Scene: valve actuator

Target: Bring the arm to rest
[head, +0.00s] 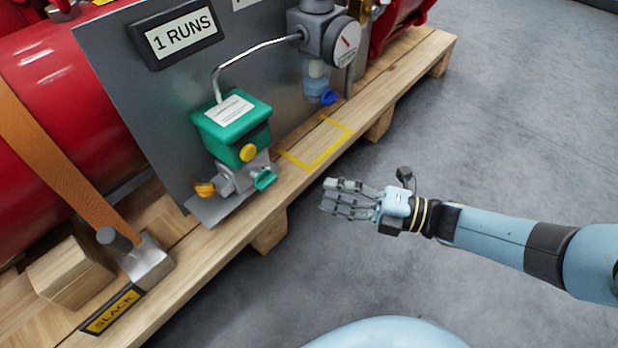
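My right arm (500,235) reaches in from the right edge, over the grey floor. Its gripper (332,197) points left with its grey fingers stretched out and spread slightly, and nothing shows between them. It is apart from the wooden pallet and from the green valve actuator (236,118), which is to its upper left. The actuator has a yellow knob (249,153), a teal knob (265,179) and an orange knob (204,190). My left gripper is not in view.
The wooden pallet (190,262) carries a grey panel (150,95), a gauge (345,42) with a blue knob below, red cylinders (60,80) and an orange strap (60,155). A yellow taped outline (325,155) marks the pallet. The floor (500,110) to the right is clear.

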